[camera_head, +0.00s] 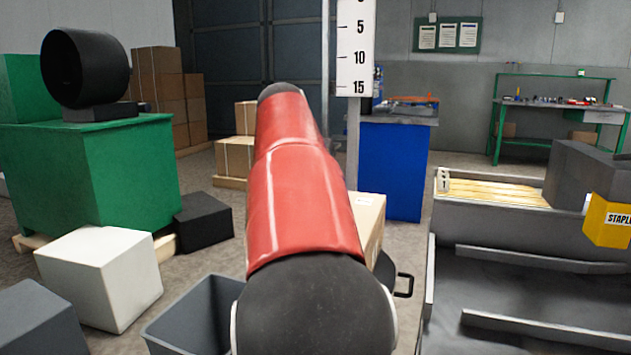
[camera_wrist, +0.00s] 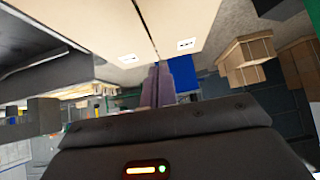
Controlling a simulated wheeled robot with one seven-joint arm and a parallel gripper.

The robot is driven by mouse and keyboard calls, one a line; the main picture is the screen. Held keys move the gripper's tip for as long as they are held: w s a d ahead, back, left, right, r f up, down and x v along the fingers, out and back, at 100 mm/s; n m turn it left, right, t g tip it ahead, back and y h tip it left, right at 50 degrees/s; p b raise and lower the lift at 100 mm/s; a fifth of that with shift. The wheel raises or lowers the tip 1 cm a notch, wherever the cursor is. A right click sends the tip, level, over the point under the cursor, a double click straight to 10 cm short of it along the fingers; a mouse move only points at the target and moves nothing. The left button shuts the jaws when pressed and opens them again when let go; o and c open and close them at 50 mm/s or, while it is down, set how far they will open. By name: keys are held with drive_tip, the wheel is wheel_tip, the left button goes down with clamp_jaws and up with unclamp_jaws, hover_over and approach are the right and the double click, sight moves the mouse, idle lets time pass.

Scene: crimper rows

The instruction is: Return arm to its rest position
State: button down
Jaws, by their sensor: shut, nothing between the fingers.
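My gripper (camera_wrist: 158,88) shows in the wrist view. Its two fingers are together, with nothing between them. A cardboard box (camera_wrist: 185,22) with a dark seam and small white labels fills the upper part of that view, beyond the fingertips; I cannot tell whether they touch it. In the head view my red and black arm stretches forward through the middle and hides the gripper. A cardboard box (camera_head: 369,228) shows partly behind the arm's right side.
At left stand a green cabinet (camera_head: 128,170) with a black round device (camera_head: 85,67), a white cube (camera_head: 98,275) and a grey open bin (camera_head: 190,315). At right is a grey workstation (camera_head: 520,285) with a yellow bin (camera_head: 608,220). A blue cabinet (camera_head: 392,170) stands behind.

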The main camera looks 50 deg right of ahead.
drive_tip(key=v, duration=0.6)
drive_tip(key=shift+a+r, duration=0.2)
drive_tip(key=shift+a, duration=0.05)
drive_tip(key=s+a+f+n+y+p, duration=0.1)
drive_tip(key=s+a+f+n, duration=0.3)
drive_tip(key=a+f, duration=0.4)
drive_tip(key=s+a+f+n+t+y+p, duration=0.1)
drive_tip(key=s+a+f+n+y, duration=0.3)
drive_tip(key=a+f, duration=0.4)
drive_tip(key=s+a+f+n+y+p, duration=0.3)
drive_tip(key=s+a+f+n, duration=0.2)
drive_tip(key=a, duration=1.1)
wheel_tip(320, 180, down, 3)
drive_tip(key=shift+s+r+n+t, duration=0.1)
drive_tip(key=shift+s+n+t, duration=0.2)
drive_tip(key=shift+t, duration=0.1)
